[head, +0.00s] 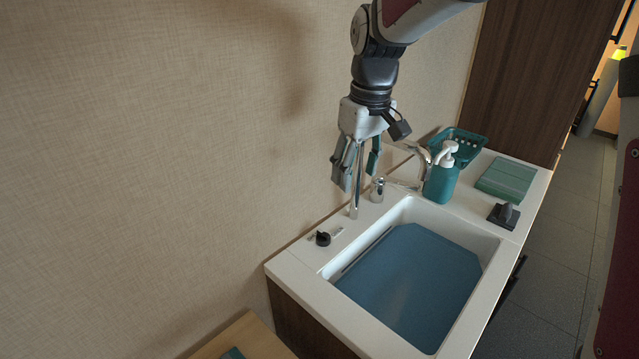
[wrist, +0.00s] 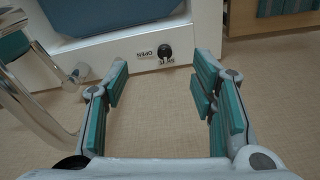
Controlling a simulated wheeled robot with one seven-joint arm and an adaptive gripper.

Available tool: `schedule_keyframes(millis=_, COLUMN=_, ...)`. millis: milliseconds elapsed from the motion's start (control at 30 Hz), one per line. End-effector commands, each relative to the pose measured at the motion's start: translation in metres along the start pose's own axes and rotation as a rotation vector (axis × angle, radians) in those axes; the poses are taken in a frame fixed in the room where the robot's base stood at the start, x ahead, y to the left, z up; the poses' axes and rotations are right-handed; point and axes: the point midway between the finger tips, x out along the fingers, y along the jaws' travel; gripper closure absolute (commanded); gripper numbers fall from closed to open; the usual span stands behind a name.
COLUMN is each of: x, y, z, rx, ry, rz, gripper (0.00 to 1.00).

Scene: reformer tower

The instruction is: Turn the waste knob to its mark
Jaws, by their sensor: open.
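The waste knob (head: 323,239) is a small black round knob on the white sink rim, at the rear left corner beside the basin. In the wrist view the knob (wrist: 165,52) lies ahead of my fingers, near the middle top. The word OPEN is printed beside it and a second marking sits by it, too small to read surely. The knob's pointer direction is not clear. My gripper (head: 357,180) hangs fingers down above the rear rim near the tap, up and right of the knob. In the wrist view my gripper (wrist: 162,78) is open and empty, apart from the knob.
A chrome tap (head: 356,190) stands close to my fingers; its curved pipe (wrist: 42,85) fills the wrist view's left. A blue board (head: 415,285) covers much of the basin. A teal soap bottle (head: 441,183), basket (head: 470,139) and green block (head: 507,178) stand farther right. The wall is close behind.

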Motion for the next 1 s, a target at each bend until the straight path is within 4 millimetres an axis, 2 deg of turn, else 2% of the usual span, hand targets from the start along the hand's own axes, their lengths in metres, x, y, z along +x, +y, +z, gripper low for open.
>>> schedule_keyframes(millis=33, x=0.021, y=-0.001, z=-0.018, rx=-0.038, ry=-0.025, rz=-0.004, gripper=0.48)
schedule_keyframes(millis=100, x=0.042, y=-0.003, z=-0.037, rx=-0.085, ry=-0.047, rz=-0.007, gripper=0.48)
schedule_keyframes(millis=200, x=0.068, y=-0.007, z=-0.058, rx=-0.137, ry=-0.072, rz=-0.010, gripper=0.48)
schedule_keyframes(millis=333, x=0.089, y=-0.011, z=-0.073, rx=-0.183, ry=-0.094, rz=-0.012, gripper=0.48)
schedule_keyframes(millis=633, x=0.118, y=-0.013, z=-0.076, rx=-0.202, ry=-0.105, rz=-0.013, gripper=0.48)
schedule_keyframes(millis=1000, x=0.189, y=-0.013, z=-0.068, rx=-0.202, ry=-0.106, rz=-0.013, gripper=0.48)
